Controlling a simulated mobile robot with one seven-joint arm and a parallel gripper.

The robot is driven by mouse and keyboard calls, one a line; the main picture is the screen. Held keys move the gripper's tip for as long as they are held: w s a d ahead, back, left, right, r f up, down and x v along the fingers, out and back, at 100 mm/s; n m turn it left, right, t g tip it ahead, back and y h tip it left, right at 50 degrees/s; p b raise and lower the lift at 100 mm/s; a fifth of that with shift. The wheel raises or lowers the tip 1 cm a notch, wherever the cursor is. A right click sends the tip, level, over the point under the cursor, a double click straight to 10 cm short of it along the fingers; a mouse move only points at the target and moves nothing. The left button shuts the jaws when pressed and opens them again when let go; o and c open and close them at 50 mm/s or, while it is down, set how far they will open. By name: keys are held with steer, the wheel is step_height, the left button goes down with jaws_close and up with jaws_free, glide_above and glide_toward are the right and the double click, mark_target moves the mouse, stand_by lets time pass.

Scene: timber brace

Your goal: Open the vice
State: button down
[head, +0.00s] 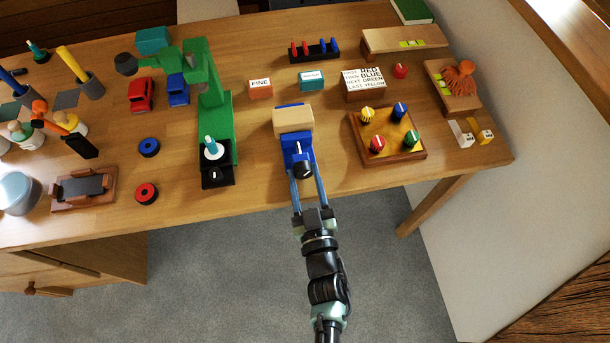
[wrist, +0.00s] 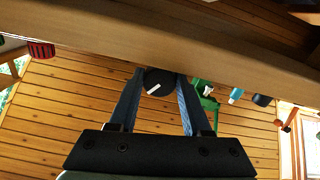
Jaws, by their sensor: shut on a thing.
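The blue vice (head: 298,145) stands near the front edge of the table, with a pale wooden block (head: 293,120) at its top. A round black knob (head: 302,170) with a white line sits on its near side. My gripper (head: 303,174) reaches up from the front with its two long fingers on either side of the knob and is shut on it. In the wrist view the knob (wrist: 158,83) shows between the fingertips (wrist: 160,78), its white line slanted. The vice's jaws are mostly hidden there by the table edge.
A green press (head: 215,120) on a black base stands left of the vice. A wooden board with coloured knobs (head: 410,150) is to the right. Small labelled blocks (head: 261,89) lie behind. The floor in front of the table (head: 220,270) is clear.

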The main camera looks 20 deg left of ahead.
steer(key=shift+f+n+b, duration=0.1)
steer(key=shift+n+b, duration=0.3)
steer(key=shift+n, duration=0.3)
steer(key=n, duration=0.3)
steer(key=shift+b, duration=0.3)
steer(key=shift+c, duration=1.8)
jaws_free()
